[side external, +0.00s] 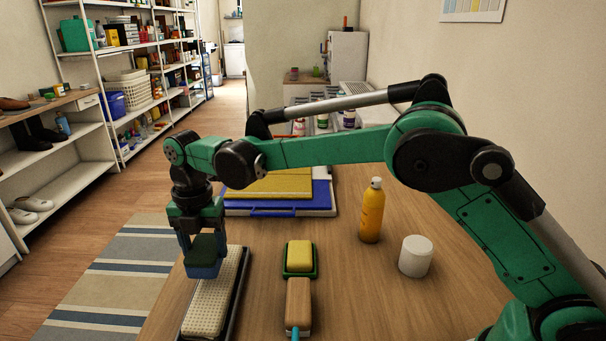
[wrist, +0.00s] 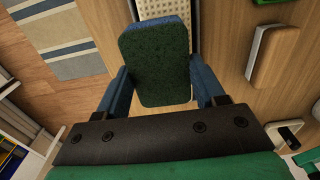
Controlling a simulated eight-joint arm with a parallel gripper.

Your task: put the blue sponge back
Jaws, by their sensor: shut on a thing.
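The blue sponge (side external: 203,270) has a dark green scouring top. It also shows in the wrist view (wrist: 153,65), with its dark top facing the camera. My gripper (side external: 203,256) is shut on it, with one blue finger at each side. In the side view, the sponge hides part of the tray.
A yellow sponge (side external: 299,256) sits in a green dish right of the tray. A wooden-backed brush (side external: 298,303) lies in front of it. A yellow bottle (side external: 371,210) and a white cylinder (side external: 416,256) stand further right. A blue case (side external: 322,197) lies behind.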

